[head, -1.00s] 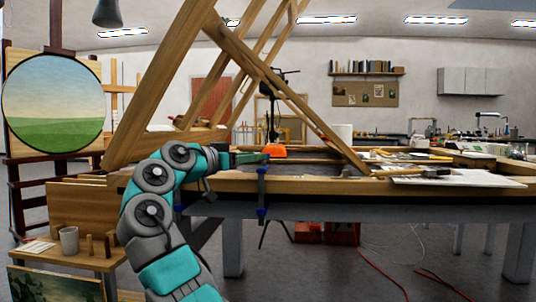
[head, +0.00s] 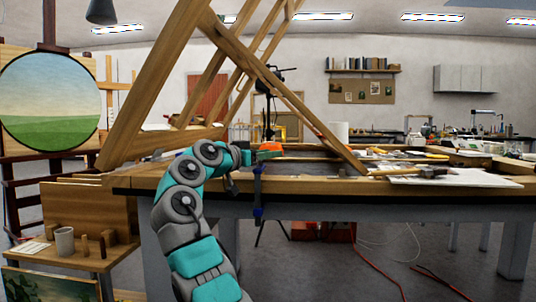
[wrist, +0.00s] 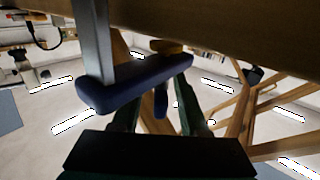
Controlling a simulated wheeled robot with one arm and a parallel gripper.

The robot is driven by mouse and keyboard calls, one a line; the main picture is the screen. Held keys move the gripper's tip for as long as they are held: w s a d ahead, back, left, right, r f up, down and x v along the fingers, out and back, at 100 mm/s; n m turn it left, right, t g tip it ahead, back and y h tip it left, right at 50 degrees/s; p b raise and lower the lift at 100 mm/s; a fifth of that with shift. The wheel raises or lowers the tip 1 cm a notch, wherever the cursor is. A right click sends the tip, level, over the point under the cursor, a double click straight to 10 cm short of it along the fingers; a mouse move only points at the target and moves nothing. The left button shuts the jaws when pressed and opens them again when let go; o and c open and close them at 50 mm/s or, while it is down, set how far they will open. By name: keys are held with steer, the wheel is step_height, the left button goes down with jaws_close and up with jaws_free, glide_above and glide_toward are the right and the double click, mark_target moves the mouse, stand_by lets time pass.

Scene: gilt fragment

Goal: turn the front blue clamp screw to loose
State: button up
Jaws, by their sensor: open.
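The blue clamp (head: 258,170) grips the front edge of the wooden bench top, and its bar runs down to a lower blue part (head: 258,212). In the wrist view, its blue jaw (wrist: 137,83) spans the frame beside a grey bar (wrist: 91,35). A blue screw handle (wrist: 161,104) shows between my fingers. My gripper (head: 250,156) is at the top of the clamp. In the wrist view my gripper (wrist: 158,112) is open, with a finger on each side of the handle. I cannot tell whether either touches it.
The bench top edge (head: 330,185) lies close to the gripper. A tilted wooden frame (head: 150,85) rises over the bench. An orange object (head: 270,147) is just behind the clamp. Papers and tools (head: 430,172) lie at the right. A low stand with a mug (head: 65,242) is at the left.

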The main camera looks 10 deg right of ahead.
steer(key=shift+c, duration=0.3)
jaws_close()
steer(key=shift+f+t+b, duration=0.15)
steer(key=shift+t+b, duration=0.15)
steer(key=shift+b, duration=0.3)
steer(key=shift+f+n+t+y+b, duration=0.2)
steer(key=shift+n+t+y+b, duration=0.35)
steer(key=shift+b, duration=0.6)
steer(key=y+b, duration=0.1)
steer(key=n+t+b, duration=0.1)
steer(key=shift+w+a+n+t+y+b, duration=0.15)
steer(key=shift+n+t+y+b, duration=0.1)
steer(key=shift+y+b, duration=0.1)
steer(key=n+t+y+b, duration=0.2)
steer(key=shift+w+a+r+y, duration=0.15)
steer(key=shift+w+a+y, duration=0.05)
steer(key=shift+w+y, duration=0.1)
steer(key=shift+w+a+r+n+t+y+b, duration=0.1)
steer(key=shift+a+n+t+y+b, duration=0.15)
steer(key=shift+n+t+y, duration=0.45)
steer(key=shift+a+r+n+t+y+b, duration=0.1)
steer(key=shift+a+n+t+y+b, duration=0.15)
steer(key=shift+n+y, duration=0.8)
steer(key=shift+y, duration=0.45)
steer(key=shift+o, duration=0.3)
jaws_free()
